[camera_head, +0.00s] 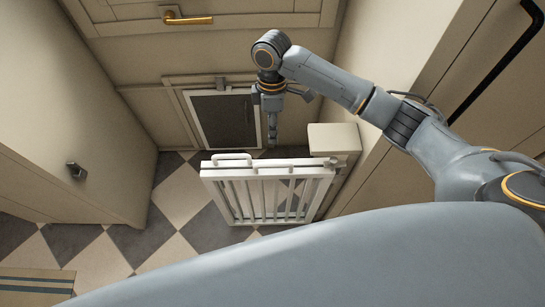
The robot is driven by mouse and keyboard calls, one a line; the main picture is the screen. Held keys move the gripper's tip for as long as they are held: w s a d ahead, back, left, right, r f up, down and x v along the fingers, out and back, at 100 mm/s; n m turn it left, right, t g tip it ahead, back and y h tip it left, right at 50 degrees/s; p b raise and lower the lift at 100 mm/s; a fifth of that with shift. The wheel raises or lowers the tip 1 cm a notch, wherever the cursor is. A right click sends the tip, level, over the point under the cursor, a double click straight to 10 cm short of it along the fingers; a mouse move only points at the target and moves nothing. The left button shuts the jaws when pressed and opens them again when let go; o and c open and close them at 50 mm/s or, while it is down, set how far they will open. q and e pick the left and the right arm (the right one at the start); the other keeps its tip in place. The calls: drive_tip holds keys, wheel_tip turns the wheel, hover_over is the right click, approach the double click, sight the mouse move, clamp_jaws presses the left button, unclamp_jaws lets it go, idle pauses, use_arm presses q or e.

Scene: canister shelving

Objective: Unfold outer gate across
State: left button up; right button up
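A white barred gate (255,202) stands low in the middle of the view, beside a cream post block (334,138) on its right. It looks folded, with panels close together, and a white handle (232,157) lies along its top at the left end. A gap of floor separates its left end from the left wall. My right gripper (272,140) hangs pointing down just behind the gate's top rail in the picture. I see no contact with the gate. Its fingers show edge-on, so their opening is unclear. My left gripper is out of view.
A dark metal catch (76,170) is on the left cabinet wall (70,110). A dark flap with a pale frame (225,120) is in the back wall, below a drawer with a brass handle (187,18). A striped mat (36,285) lies at lower left on the checkered floor (175,195).

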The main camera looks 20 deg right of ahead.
drive_tip(key=f, duration=0.4)
drive_tip(key=s+f, duration=0.1)
drive_tip(key=f, duration=0.3)
drive_tip(key=s+f+p, duration=0.1)
drive_tip(key=f, duration=0.3)
drive_tip(key=shift+s+a+f, duration=0.2)
drive_tip(key=shift+a+f, duration=0.15)
drive_tip(key=shift+c, duration=0.2)
clamp_jaws()
